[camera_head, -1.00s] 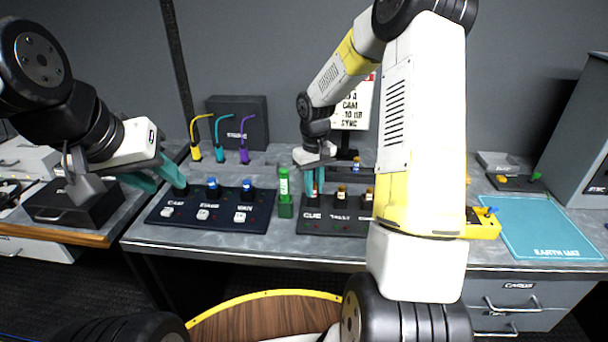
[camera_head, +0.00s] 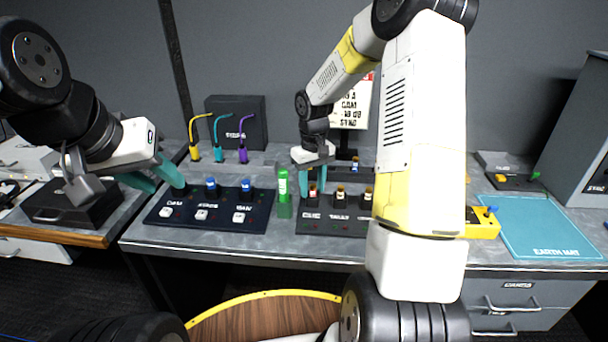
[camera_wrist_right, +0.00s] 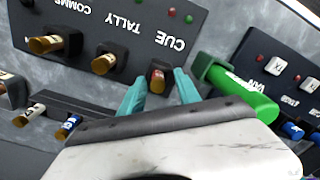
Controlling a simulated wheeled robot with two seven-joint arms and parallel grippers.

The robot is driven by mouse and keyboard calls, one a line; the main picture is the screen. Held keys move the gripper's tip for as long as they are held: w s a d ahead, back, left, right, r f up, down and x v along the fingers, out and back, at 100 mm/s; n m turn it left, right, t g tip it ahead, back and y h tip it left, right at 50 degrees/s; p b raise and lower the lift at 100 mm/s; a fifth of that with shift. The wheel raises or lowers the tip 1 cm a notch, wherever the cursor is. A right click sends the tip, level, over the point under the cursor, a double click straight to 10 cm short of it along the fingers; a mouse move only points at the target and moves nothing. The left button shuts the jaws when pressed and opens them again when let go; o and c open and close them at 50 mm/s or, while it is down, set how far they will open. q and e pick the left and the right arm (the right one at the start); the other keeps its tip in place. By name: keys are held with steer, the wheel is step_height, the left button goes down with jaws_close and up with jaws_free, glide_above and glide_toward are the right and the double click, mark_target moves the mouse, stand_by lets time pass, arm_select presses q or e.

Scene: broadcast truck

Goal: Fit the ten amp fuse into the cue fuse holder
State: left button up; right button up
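The cue fuse holder (camera_wrist_right: 160,96) is the end block of the dark panel marked CUE, TALLY and COMMS. A brass-coloured fuse with a red band (camera_wrist_right: 158,76) stands in it; its rating is not readable. The same fuse shows in the head view (camera_head: 312,191). My right gripper (camera_head: 314,184) is over this holder, its teal fingers spread on either side of the fuse. In the right wrist view (camera_wrist_right: 160,84) gaps show between fingers and fuse. My left gripper (camera_head: 169,186) is open and empty above the left panel's edge.
Brass fuses stand in the tally (camera_wrist_right: 105,60) and comms (camera_wrist_right: 46,44) holders. A green cylinder (camera_head: 283,185) stands close beside my right gripper. The left panel (camera_head: 215,221) has blue-topped parts and white switches. A rack with more fuses (camera_wrist_right: 66,127) lies behind. An earth mat (camera_head: 540,225) is at right.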

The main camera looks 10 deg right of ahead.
mark_target(313, 185)
steer(key=s+r+t, duration=0.1)
steer(key=s+r, duration=0.2)
steer(key=r, duration=0.6)
steer(key=s+r+t, duration=0.1)
steer(key=s+r, duration=0.2)
steer(key=r, duration=0.6)
steer(key=s+a+r+m+t+y, duration=0.1)
steer(key=s+r+t, duration=0.1)
steer(key=s, duration=0.7)
steer(key=s+a+r+m+t+y, duration=0.1)
steer(key=s+r+m+t, duration=0.1)
steer(key=s, duration=0.7)
steer(key=shift+r, duration=0.6)
steer(key=shift+s+d, duration=0.1)
